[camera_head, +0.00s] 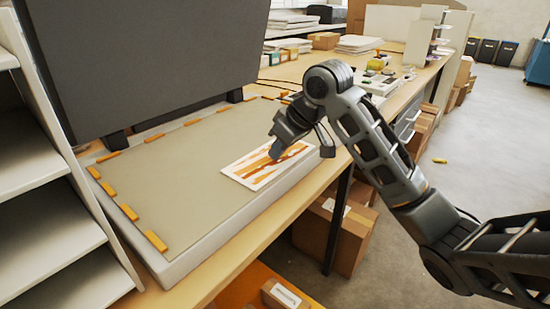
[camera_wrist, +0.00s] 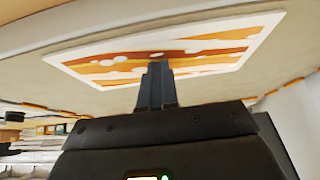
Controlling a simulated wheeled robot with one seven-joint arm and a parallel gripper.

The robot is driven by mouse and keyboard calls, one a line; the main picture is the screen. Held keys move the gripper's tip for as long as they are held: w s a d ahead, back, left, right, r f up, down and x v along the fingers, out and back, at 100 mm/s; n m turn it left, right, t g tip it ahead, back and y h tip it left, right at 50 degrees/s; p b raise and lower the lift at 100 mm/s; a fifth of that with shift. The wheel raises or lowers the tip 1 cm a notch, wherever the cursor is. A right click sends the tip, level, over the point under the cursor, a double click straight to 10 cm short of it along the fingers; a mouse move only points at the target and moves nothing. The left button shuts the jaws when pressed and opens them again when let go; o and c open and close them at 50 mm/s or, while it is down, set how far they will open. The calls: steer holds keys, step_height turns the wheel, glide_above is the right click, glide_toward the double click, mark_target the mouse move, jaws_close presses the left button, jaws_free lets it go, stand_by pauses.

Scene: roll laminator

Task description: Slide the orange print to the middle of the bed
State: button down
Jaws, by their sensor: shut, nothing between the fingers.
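The orange print (camera_head: 262,166) is a white-bordered sheet with orange and brown wavy bands. It lies flat on the grey bed (camera_head: 190,175), toward the bed's right front edge. My gripper (camera_head: 275,154) points down over the print, with its fingertips at or just above the sheet; contact is hard to tell. In the wrist view my gripper (camera_wrist: 158,68) is shut, its fingers together with nothing between them, and their tips overlap the print (camera_wrist: 205,50). My arm hides part of the print's right side.
Orange blocks (camera_head: 128,212) line the bed's left and back edges. A large dark raised panel (camera_head: 150,60) stands behind the bed. White shelves (camera_head: 45,190) stand at the left. The bed's middle is clear. Cardboard boxes (camera_head: 335,235) sit below the table's front edge.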

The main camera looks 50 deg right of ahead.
mark_target(262, 153)
steer(key=shift+w+a+f+p, duration=0.1)
steer(key=shift+w+p, duration=0.35)
steer(key=shift+w, duration=1.1)
steer(key=shift+w+p, duration=0.6)
steer(key=shift+w, duration=1.4)
steer(key=shift+w, duration=0.2)
steer(key=shift+w+a+p, duration=0.1)
steer(key=shift+w+p, duration=0.35)
steer(key=shift+w, duration=0.85)
steer(key=shift+r+p, duration=1)
